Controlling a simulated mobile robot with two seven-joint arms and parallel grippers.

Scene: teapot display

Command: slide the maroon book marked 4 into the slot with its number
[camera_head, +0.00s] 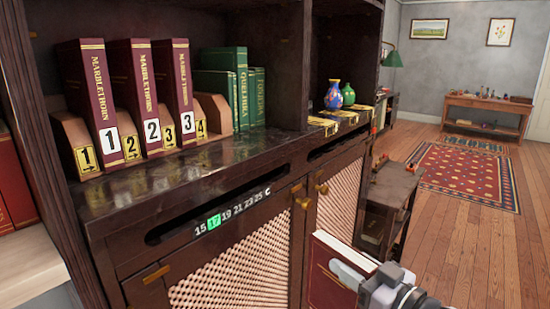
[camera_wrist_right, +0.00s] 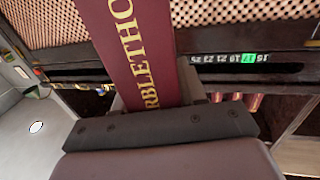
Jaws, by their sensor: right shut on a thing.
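The maroon book (camera_head: 328,278) is held upright at the bottom of the head view, in front of the cabinet doors and below the shelf. My right gripper (camera_head: 352,272) is shut on it. In the right wrist view, the book's spine (camera_wrist_right: 128,45) shows part of the gold lettering "MARBLETHORN"; its number is not visible. The slot plate marked 4 (camera_head: 201,129) is at the right end of the wooden rack (camera_head: 213,109), and that slot looks empty. Maroon books 1 (camera_head: 88,85), 2 (camera_head: 133,80) and 3 (camera_head: 175,75) stand in the other slots. My left gripper is out of view.
Green books (camera_head: 222,85) stand right of the rack. A cabinet upright (camera_head: 295,65) divides the shelf; blue and green vases (camera_head: 333,95) stand beyond it. The shelf's front ledge (camera_head: 190,175) is clear. A small dark table (camera_head: 395,185) is at the right.

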